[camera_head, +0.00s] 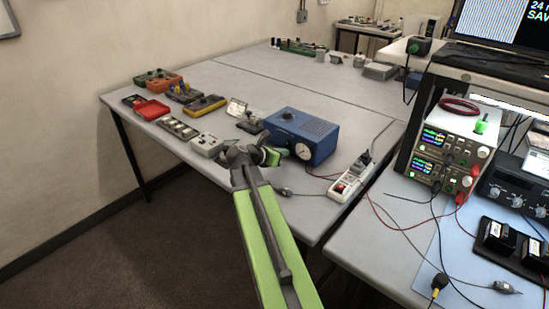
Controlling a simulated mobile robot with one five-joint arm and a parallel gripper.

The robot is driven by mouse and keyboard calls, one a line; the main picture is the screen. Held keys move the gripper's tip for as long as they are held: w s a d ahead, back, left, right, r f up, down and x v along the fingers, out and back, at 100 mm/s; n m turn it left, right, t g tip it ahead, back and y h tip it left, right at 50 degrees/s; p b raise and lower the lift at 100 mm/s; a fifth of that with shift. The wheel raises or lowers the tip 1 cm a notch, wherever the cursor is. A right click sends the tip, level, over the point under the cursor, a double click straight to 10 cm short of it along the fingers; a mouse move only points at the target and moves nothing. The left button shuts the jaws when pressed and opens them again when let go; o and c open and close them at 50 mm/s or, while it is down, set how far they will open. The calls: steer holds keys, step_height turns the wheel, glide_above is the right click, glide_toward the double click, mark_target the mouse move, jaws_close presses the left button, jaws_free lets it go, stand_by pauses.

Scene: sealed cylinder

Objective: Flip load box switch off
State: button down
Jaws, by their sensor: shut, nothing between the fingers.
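A blue box (317,139) with a black knob on top and a round white dial on its front stands near the front edge of the grey table. No label is readable, so I cannot tell for certain that it is the load box, and no switch on it can be made out. My green arm reaches up from the bottom of the view. My gripper (275,155) is at the blue box's left front side, shut and empty. It hides part of the box's lower left. I cannot tell whether it touches the box.
A white power strip (342,190) with a red switch and plugs lies right of the blue box. A light grey box (206,145) and several small devices line the table's left side. Stacked power supplies (447,150) and loose cables occupy the right bench.

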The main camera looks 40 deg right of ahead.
steer(key=shift+w, duration=0.1)
steer(key=shift+d+f, duration=0.1)
steer(key=shift+d, duration=0.1)
stand_by(0.4)
steer(key=shift+a+r, duration=0.1)
steer(key=shift+r, duration=0.1)
steer(key=shift+r+p, duration=0.7)
steer(key=shift+r, duration=0.05)
steer(key=shift+f, duration=0.1)
